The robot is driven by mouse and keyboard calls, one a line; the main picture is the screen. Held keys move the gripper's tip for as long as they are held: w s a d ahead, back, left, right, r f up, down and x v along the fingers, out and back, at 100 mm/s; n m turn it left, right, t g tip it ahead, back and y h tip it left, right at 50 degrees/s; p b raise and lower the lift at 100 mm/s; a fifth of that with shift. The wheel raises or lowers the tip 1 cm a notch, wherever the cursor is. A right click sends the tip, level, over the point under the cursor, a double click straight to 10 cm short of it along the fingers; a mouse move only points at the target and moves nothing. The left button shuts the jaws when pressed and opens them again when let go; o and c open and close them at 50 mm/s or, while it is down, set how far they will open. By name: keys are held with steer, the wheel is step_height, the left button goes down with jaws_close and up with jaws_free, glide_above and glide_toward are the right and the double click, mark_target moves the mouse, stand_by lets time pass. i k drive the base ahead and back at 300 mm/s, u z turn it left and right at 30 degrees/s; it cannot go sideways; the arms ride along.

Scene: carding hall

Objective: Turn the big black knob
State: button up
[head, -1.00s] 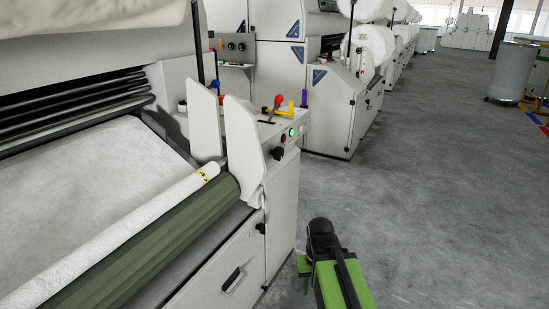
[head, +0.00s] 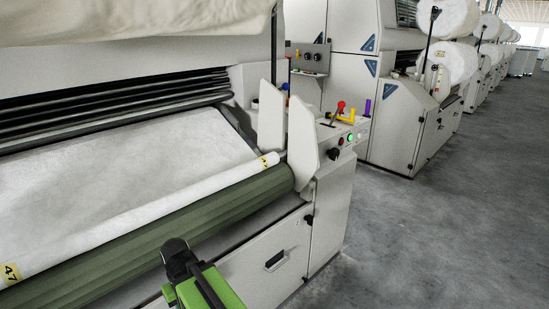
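A black knob (head: 333,154) sits on the front face of the control panel (head: 357,147), left of a red button and a lit green button. It is the larger dark knob there. Another black knob or latch (head: 309,220) is on the cabinet side below. Two small black knobs (head: 312,56) are on a grey panel farther back. My green and black arm shows at the bottom, in front of the green roller and well left of the control panel. My gripper's fingers cannot be made out.
A white fibre roll (head: 150,205) lies along the green roller (head: 130,245). Two upright white plates (head: 302,140) stand just left of the panel. A red-topped lever (head: 340,107) and a yellow handle (head: 350,116) are on top. The grey floor (head: 420,240) at right is clear.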

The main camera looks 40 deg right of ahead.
mark_target(334, 153)
steer(key=u, duration=0.65)
steer(key=k, duration=1.3)
steer(key=z, duration=1.1)
steer(key=i, duration=1.1)
steer(key=u, duration=0.2)
